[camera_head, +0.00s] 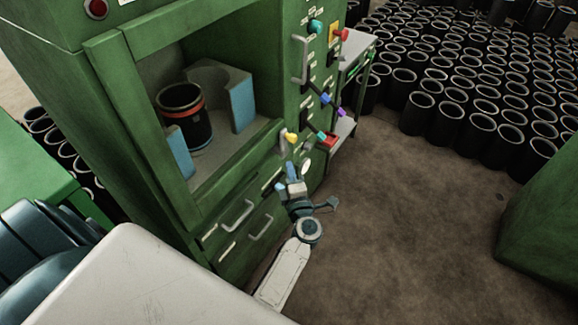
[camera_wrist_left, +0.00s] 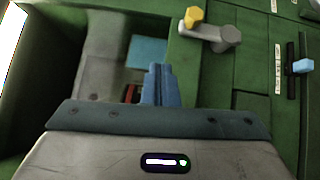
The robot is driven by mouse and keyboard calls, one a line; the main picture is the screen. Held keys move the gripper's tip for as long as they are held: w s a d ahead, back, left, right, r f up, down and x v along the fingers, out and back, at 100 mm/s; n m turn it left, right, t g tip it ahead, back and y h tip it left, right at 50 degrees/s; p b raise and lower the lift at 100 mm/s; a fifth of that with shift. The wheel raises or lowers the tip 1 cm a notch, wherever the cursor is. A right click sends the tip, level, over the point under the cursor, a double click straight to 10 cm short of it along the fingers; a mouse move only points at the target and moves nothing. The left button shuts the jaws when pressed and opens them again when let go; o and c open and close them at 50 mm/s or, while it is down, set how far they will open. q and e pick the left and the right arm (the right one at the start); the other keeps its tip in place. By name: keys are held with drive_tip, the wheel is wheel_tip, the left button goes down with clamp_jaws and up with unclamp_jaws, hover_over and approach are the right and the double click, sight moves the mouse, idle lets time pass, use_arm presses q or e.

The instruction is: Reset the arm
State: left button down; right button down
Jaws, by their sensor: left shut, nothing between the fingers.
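My left gripper (camera_head: 291,172) is in front of the green machine (camera_head: 150,150), by the lower right corner of its open bay. Its blue fingers are together and empty. They also show in the left wrist view (camera_wrist_left: 161,84), pointing at the machine. In the wrist view a lever with a yellow knob (camera_wrist_left: 194,17) is ahead and to the right of the fingers, apart from them. The knob also shows in the head view (camera_head: 291,137), just above the fingers. My right gripper is not in view.
A black sleeve with a red band (camera_head: 184,118) stands in the bay between blue-faced holders (camera_head: 242,104). Coloured levers (camera_head: 326,98) stick out from the machine's right side. Many black sleeves (camera_head: 470,95) stand on the floor behind. The brown floor in the middle is clear.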

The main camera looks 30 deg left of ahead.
use_arm(q)
drive_tip(key=shift+w, duration=0.1)
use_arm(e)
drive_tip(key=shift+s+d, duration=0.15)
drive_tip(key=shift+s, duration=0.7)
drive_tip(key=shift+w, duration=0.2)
